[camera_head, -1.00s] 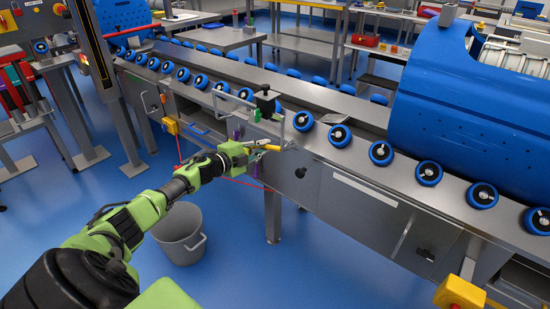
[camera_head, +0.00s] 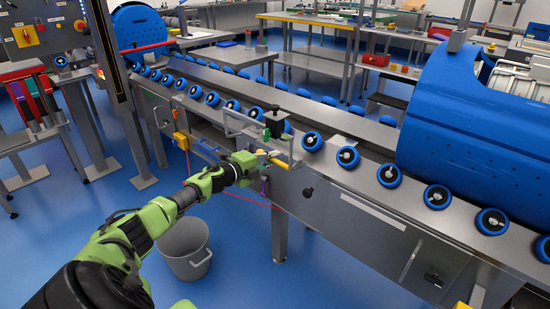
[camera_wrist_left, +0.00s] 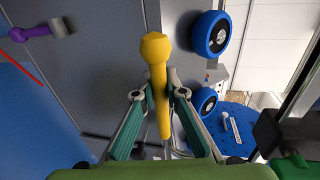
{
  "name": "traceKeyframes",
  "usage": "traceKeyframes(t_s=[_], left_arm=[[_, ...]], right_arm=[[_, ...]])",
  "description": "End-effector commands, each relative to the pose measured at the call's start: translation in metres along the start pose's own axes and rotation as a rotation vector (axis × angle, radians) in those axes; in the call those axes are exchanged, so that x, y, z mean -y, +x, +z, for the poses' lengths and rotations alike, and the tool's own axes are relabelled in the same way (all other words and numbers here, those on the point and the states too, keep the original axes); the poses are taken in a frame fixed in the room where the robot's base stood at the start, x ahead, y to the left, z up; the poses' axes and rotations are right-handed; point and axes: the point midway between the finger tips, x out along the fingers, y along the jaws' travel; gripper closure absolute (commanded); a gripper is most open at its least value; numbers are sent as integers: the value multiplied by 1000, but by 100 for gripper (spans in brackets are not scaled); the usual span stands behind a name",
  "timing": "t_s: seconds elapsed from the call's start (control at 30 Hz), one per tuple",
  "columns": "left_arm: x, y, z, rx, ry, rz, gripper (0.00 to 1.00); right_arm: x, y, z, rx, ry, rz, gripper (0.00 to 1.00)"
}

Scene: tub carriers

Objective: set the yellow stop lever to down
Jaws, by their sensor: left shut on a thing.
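The yellow stop lever (camera_head: 277,162) sits on the front of the grey conveyor machine, below the black knob. In the head view it slopes slightly down to the right, and its mount is partly hidden. In the left wrist view the yellow lever (camera_wrist_left: 155,50) has a thick faceted end and a narrower shaft running between the fingers. My left gripper (camera_head: 258,161) is at the lever, its fingers small in the head view. In the left wrist view the left gripper (camera_wrist_left: 159,94) is shut on the lever's shaft, one finger on each side. My right gripper is not in view.
A purple handle (camera_wrist_left: 35,33) is near the lever. A black knob (camera_head: 274,116) stands above it beside a metal guard frame. Blue rollers (camera_head: 313,141) line the conveyor edge. A grey bucket (camera_head: 185,250) stands on the floor below my arm.

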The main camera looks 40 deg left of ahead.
Motion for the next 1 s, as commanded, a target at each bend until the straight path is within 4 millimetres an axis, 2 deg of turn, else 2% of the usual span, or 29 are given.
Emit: traceKeyframes(t_s=[0.03,0.1,0.13,0.17,0.2,0.63,1.0], left_arm=[[13,2,-2,-4,3,-21,100],[14,2,-3,-6,3,-22,100],[13,2,-3,-6,3,-21,81],[13,2,-3,-7,3,-21,73],[13,2,-3,-7,2,-20,72],[5,-4,-2,-7,1,-9,72],[7,-47,-6,-22,7,-7,72]], right_arm=[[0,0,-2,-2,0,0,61],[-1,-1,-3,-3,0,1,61],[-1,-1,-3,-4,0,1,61],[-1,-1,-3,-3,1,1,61],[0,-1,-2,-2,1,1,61],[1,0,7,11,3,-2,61],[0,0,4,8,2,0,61]])
